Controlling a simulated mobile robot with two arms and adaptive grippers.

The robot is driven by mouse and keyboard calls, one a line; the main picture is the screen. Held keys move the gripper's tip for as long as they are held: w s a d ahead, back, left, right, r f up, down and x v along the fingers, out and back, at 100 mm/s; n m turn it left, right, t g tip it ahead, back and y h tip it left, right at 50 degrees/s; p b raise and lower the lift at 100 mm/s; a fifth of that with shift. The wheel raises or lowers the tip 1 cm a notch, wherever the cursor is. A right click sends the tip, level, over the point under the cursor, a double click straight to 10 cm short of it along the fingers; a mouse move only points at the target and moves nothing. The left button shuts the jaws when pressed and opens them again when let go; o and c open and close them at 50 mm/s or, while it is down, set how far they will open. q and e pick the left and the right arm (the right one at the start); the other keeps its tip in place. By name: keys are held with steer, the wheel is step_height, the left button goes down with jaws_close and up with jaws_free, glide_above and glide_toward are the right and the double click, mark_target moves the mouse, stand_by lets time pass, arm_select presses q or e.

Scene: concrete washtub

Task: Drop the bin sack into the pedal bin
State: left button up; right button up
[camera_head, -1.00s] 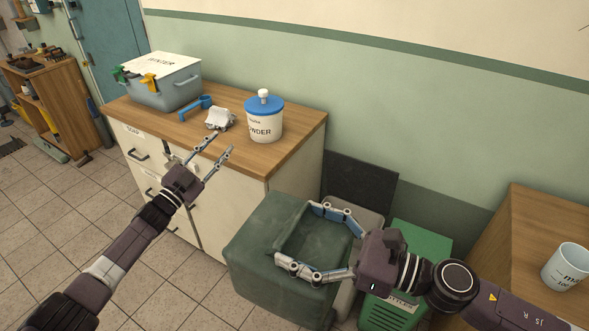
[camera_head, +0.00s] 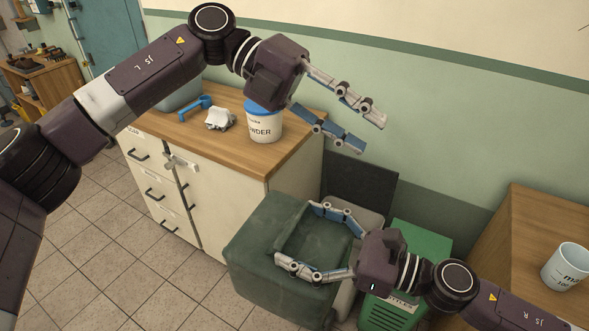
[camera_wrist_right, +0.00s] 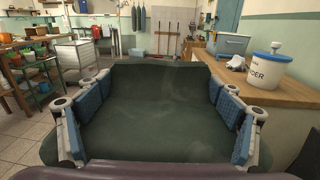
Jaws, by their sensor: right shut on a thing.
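A bulky dark green bin sack (camera_head: 255,240) is between the fingers of my right gripper (camera_head: 297,235), which is shut on it. In the right wrist view the sack (camera_wrist_right: 150,110) fills the space between the blue finger pads. A grey-green bin (camera_head: 371,222), seemingly the pedal bin, shows behind and beside the sack. The sack hides most of it, and I cannot tell whether the sack is over its opening. My left gripper (camera_head: 371,134) is open and empty, raised in front of the wall, above and to the right of the powder tub.
A cabinet with a wooden top (camera_head: 290,140) holds a powder tub (camera_head: 265,125), a crumpled white cloth (camera_head: 220,118) and a blue-handled tool (camera_head: 195,108). A green grilled box (camera_head: 425,238) stands right of the bin.

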arm_select(q)
steer(key=s+a+f+m+t+y, duration=0.1)
steer(key=s+a+f+y, duration=0.1)
steer(key=s+f+y, duration=0.3)
arm_select(e)
steer(key=shift+r, duration=0.15)
arm_select(q)
steer(key=t+y, duration=0.4)
steer(key=y, duration=0.3)
glide_above(295, 222)
steer(key=f, duration=0.1)
step_height(295, 222, down, 12)
steer(key=shift+f, duration=0.1)
jaws_close()
arm_select(e)
steer(key=shift+o, duration=0.2)
